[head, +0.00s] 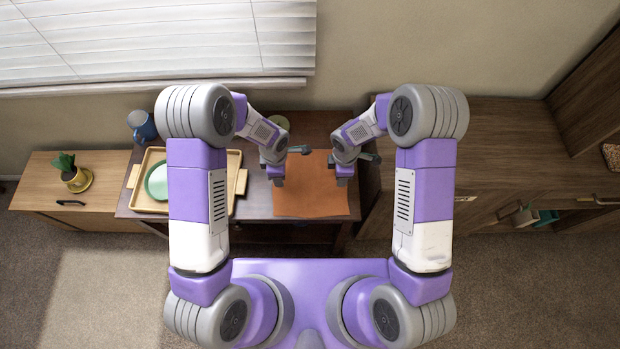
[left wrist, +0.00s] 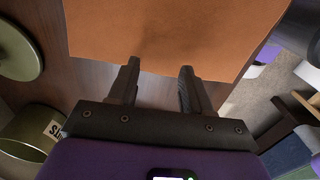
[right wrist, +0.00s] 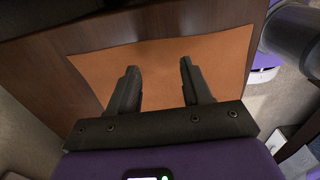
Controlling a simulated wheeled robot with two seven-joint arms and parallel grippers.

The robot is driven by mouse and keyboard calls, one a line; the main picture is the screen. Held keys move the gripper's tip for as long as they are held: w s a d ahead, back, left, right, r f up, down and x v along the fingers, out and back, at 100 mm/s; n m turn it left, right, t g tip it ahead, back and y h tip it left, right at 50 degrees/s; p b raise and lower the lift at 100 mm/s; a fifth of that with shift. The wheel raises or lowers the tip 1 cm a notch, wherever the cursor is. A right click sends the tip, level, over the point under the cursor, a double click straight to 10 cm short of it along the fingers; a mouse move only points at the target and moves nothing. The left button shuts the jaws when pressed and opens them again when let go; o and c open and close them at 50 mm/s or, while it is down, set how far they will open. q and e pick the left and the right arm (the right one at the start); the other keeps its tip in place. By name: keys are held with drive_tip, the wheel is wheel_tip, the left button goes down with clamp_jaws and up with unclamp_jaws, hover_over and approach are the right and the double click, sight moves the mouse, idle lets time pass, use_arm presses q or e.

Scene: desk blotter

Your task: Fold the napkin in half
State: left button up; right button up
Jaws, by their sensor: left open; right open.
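The orange-brown napkin (head: 308,190) lies flat and unfolded on the dark wooden desk. It also shows in the left wrist view (left wrist: 170,35) and in the right wrist view (right wrist: 155,70). My left gripper (head: 288,166) is over the napkin's left edge; its open fingers (left wrist: 158,72) point at that edge. My right gripper (head: 356,170) is at the napkin's right edge; its open fingers (right wrist: 158,72) are over the cloth. Both grippers are empty. I cannot tell whether the fingertips touch the napkin.
A wooden tray (head: 236,160) with a green plate (head: 157,181) stands on the desk to the left, partly behind my left arm. A blue mug (head: 142,126) stands at the back left. A wooden cabinet (head: 510,135) stands close on the right.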

use_arm(q)
drive_tip(key=shift+f, duration=1.2)
use_arm(e)
drive_tip(key=shift+f, duration=1.2)
use_arm(q)
drive_tip(key=shift+f, duration=0.1)
use_arm(e)
drive_tip(key=shift+f, duration=0.1)
use_arm(q)
drive_tip(key=shift+c, duration=0.3)
use_arm(e)
drive_tip(key=shift+c, duration=0.3)
use_arm(q)
clamp_jaws()
use_arm(e)
clamp_jaws()
